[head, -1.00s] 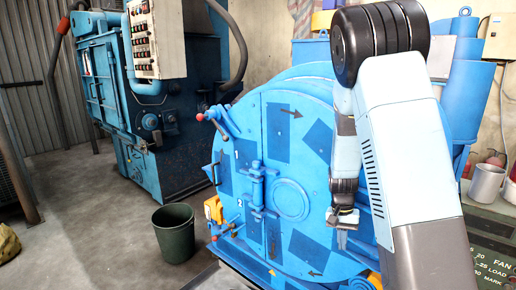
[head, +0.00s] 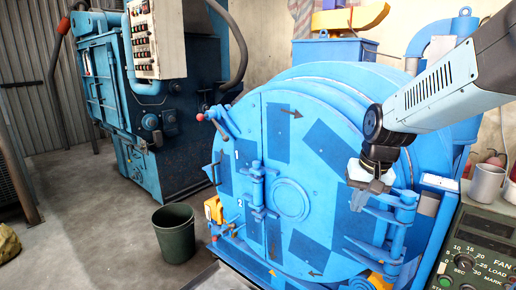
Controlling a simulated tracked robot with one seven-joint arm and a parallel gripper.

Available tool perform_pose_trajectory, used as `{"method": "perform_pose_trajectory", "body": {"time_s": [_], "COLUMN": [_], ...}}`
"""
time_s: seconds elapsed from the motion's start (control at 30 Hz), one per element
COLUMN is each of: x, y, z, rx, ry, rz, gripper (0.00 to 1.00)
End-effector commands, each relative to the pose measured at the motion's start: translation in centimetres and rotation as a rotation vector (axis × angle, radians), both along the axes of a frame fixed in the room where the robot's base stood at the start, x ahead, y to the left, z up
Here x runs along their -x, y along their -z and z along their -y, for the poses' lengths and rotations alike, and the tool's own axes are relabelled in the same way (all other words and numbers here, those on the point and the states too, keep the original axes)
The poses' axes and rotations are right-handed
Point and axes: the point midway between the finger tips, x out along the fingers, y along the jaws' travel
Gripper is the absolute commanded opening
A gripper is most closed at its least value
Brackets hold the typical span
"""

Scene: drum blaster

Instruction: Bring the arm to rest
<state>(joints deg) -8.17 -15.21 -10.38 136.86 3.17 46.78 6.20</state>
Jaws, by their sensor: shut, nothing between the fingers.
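My gripper (head: 370,181) is in the head view, in front of the right side of the blue drum blaster's round door (head: 285,118). It hangs at the end of my pale blue and grey arm, which reaches in from the upper right. The gripper is small in this view and holds nothing that I can see. The blue drum blaster (head: 345,75) fills the middle of the view, and its round door looks shut. The hinge brackets (head: 398,222) show just below and right of my gripper. Whether the gripper touches the door or hinge, I cannot tell.
A control panel (head: 484,252) with dials stands at the lower right, with a grey mug (head: 486,183) on top. A dark green bucket (head: 174,233) stands on the floor at left. A second blue machine (head: 150,110) with a button panel (head: 157,38) is behind.

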Motion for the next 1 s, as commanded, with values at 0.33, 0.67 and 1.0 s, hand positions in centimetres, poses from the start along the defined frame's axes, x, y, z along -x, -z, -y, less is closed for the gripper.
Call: {"method": "perform_pose_trajectory", "body": {"time_s": [0.33,0.67,1.0], "x": [5.9,10.9,12.0], "y": [-5.2,-7.8,-8.2], "z": [-0.3,-0.7,-0.7], "rx": [0.045,0.117,0.140], "ry": [-0.082,-0.137,-0.149], "rz": [0.155,0.272,0.297], "gripper": [0.00,0.00,0.00]}}
